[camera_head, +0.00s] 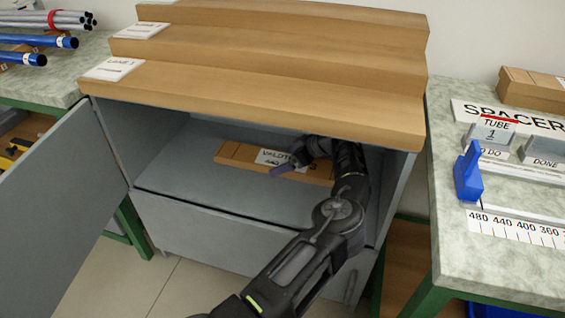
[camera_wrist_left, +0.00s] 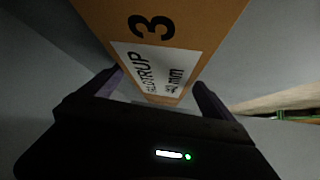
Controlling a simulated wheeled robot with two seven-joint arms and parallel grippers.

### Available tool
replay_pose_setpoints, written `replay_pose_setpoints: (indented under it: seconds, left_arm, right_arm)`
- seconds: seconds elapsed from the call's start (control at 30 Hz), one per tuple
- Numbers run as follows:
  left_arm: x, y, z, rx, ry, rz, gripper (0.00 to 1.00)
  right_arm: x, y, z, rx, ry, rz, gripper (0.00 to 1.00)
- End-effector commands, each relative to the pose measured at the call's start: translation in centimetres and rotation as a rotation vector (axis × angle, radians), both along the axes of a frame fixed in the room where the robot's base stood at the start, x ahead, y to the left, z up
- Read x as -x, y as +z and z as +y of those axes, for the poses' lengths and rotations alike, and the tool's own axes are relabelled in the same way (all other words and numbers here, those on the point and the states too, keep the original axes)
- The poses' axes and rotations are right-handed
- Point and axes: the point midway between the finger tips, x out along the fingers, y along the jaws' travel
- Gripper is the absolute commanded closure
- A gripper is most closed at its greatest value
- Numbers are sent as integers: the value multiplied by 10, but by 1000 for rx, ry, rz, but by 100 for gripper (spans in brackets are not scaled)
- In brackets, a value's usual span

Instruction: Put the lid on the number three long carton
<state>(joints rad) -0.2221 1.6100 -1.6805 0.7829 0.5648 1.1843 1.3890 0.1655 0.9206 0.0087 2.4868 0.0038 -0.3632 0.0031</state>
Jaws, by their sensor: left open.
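A long brown carton (camera_head: 236,154) with a white label lies inside the open grey cabinet. In the left wrist view the carton (camera_wrist_left: 205,28) shows a large black 3 and its white label (camera_wrist_left: 155,70). I cannot tell whether this is the carton's body or its lid; no separate lid is recognisable. My left gripper (camera_head: 290,161) reaches into the cabinet at the carton's label. In the left wrist view the left gripper (camera_wrist_left: 158,88) is open, one finger on each side of the label end; contact cannot be told. My arm hides the carton's right end. My right gripper is not in view.
The cabinet's door (camera_head: 55,190) stands open at the left. Wooden steps (camera_head: 260,85) form the cabinet's top, close above my arm. A right bench (camera_head: 500,270) holds a blue stop (camera_head: 468,175), a ruler strip and another carton (camera_head: 530,90). Tubes (camera_head: 45,20) lie at the left.

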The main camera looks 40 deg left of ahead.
Motion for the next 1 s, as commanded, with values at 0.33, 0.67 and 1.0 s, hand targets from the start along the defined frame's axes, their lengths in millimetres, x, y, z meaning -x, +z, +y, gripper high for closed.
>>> replay_pose_setpoints:
  seconds: [0.33, 0.67, 1.0]
  left_arm:
    - [0, 0, 0, 1, 0, 0, 0]
    - [0, 0, 0, 1, 0, 0, 20]
    - [0, 0, 0, 1, 0, 0, 48]
  right_arm:
    - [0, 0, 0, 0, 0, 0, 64]
    - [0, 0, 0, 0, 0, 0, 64]
    - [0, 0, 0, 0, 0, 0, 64]
